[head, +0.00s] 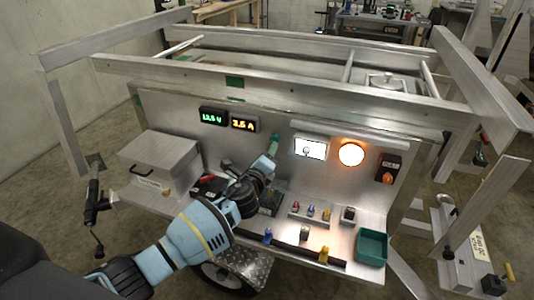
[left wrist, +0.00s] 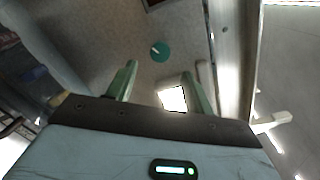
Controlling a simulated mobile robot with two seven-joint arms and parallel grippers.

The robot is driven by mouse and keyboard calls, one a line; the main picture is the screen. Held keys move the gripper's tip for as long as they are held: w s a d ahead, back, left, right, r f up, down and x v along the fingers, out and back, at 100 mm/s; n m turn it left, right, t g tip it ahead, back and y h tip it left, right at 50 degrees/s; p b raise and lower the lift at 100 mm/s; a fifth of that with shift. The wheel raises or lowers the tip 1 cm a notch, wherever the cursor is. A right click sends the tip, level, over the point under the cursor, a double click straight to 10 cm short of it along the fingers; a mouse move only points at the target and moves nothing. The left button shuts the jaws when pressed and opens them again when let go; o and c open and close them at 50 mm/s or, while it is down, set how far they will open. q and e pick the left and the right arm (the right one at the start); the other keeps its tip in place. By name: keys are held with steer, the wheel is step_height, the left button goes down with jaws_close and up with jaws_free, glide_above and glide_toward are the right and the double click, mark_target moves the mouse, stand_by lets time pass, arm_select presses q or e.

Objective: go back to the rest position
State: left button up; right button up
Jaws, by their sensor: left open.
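My left arm comes in from the lower left, in front of the aluminium trailer panel (head: 290,168). My left gripper (head: 274,146) is near the panel, left of a lit white screen (head: 310,148); whether it touches the panel cannot be told. In the left wrist view the two green fingers of my left gripper (left wrist: 162,82) stand apart with nothing held between them. A round teal disc with a pale mark (left wrist: 160,51) lies beyond the fingertips, and a lit white screen (left wrist: 172,99) shows between the fingers. My right gripper is not in view.
The shelf carries a metal box (head: 158,160), several small coloured parts (head: 311,211) and a teal bin (head: 372,247). Above are green and amber displays (head: 228,119), a glowing round lamp (head: 351,154) and an orange-knob switch (head: 388,170). Metal frame rails (head: 290,80) cross above the panel.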

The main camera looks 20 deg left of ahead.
arm_select(q)
steer(key=s+a+f+n+g+y, duration=0.1)
steer(key=s+f+n+g, duration=0.3)
steer(key=s+f+n, duration=0.7)
steer(key=s+a+f+n+g+y, duration=0.1)
steer(key=s+f+n+g, duration=0.35)
steer(key=s, duration=1.25)
steer(key=s+n+g+h, duration=0.3)
steer(key=s+n+g, duration=0.4)
steer(key=s, duration=1.8)
steer(key=w+d+f+t+h, duration=0.1)
steer(key=w+d+f+t, duration=0.1)
steer(key=w+f+t, duration=0.4)
step_height(320, 180, down, 3)
steer(key=shift+d+f+t, duration=0.1)
steer(key=shift+d+t, duration=0.2)
steer(key=shift+t, duration=0.25)
steer(key=shift+w, duration=0.15)
